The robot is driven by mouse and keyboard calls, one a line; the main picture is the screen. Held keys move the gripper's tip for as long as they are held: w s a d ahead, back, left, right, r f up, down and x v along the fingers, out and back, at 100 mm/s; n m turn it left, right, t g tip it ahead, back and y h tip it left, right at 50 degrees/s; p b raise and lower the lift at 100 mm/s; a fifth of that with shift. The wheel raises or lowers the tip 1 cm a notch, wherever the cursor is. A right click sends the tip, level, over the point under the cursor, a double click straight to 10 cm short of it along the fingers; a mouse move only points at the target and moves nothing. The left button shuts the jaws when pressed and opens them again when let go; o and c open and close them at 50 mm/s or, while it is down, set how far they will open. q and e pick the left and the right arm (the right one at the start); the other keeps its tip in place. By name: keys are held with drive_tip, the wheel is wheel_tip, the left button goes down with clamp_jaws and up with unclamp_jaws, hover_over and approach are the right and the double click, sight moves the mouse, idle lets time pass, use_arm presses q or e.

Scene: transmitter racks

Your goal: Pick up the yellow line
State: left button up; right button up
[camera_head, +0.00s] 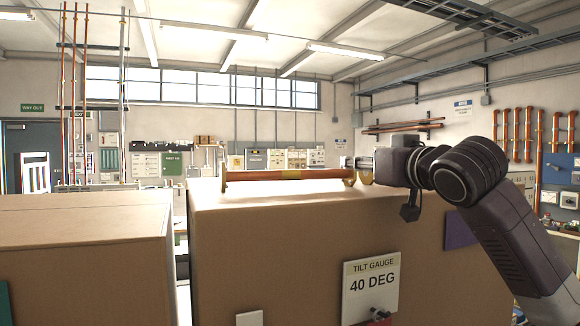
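A copper-orange line (318,173) with a yellow band at its middle lies level along the top of a large tan cabinet (280,240). Yellowish end pieces show at both its ends. My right gripper (352,164) comes in from the right and is at the line's right end, pointing left. Its fingers are small and partly hidden behind its own body and the line's end piece. I cannot tell whether they touch or grip the line. My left gripper is not in view.
A second tan cabinet (80,240) stands to the left, with a narrow gap between the two. A "TILT GAUGE 40 DEG" plate (371,285) is on the right cabinet's front. Copper pipes (403,127) hang on the far wall. The left cabinet's top is clear.

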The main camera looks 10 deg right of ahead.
drive_tip(key=shift+w+a, duration=0.1)
drive_tip(key=shift+w, duration=0.7)
drive_tip(key=shift+w+p, duration=0.3)
drive_tip(key=shift+w, duration=0.05)
drive_tip(key=shift+f, duration=0.1)
clamp_jaws()
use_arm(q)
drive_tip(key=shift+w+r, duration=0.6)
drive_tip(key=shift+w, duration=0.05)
